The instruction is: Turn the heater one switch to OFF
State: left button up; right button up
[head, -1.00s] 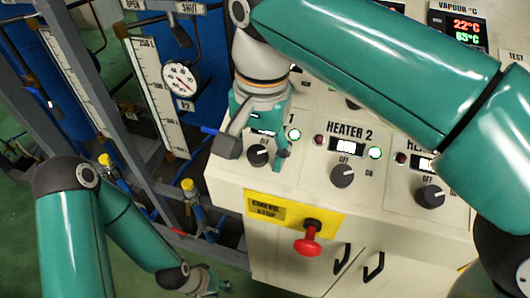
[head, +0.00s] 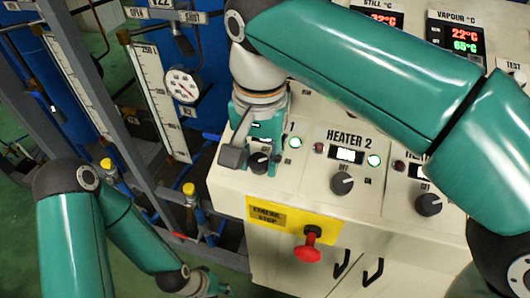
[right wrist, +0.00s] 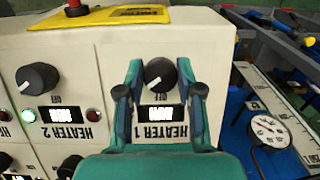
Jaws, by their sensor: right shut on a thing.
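The heater one switch is a round black knob (right wrist: 159,75) with a white mark, on the sloping cream panel. My right gripper (right wrist: 160,86) has a finger on each side of it and is shut on it; the gripper also shows in the head view (head: 262,167). In the upside-down right wrist view, the mark points down and left, not straight at the OFF label (right wrist: 160,97). The green lamp (head: 295,142) beside heater one is lit. My left gripper (head: 212,288) is low at the bottom edge, away from the panel; its fingers are unclear.
The heater 2 knob (head: 342,183) sits to the right of heater one, with another knob (head: 428,204) further right. A red emergency stop button (head: 307,252) sticks out below on a yellow plate (head: 268,215). A pressure gauge (head: 182,84) and metal frame stand left.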

jog(key=shift+r+n+h+p, duration=0.2)
jog(key=shift+n+h+p, duration=0.2)
jog(key=shift+n+p, duration=0.7)
jog(key=shift+f+n+h+p, duration=0.1)
jog(key=shift+n+h+p, duration=0.2)
jog(key=shift+n+p, duration=0.4)
jog(key=shift+a+f+n+h, duration=0.1)
jog(key=shift+n+h, duration=0.2)
jog(key=shift+n, duration=0.6)
jog(key=n+h, duration=0.1)
jog(key=n, duration=0.3)
jog(key=shift+a+f+n+h, duration=0.1)
jog(key=shift+a+n+h, duration=0.05)
jog(key=shift+n+h, duration=0.25)
jog(key=o, duration=1.2)
jog(key=shift+c, duration=0.2)
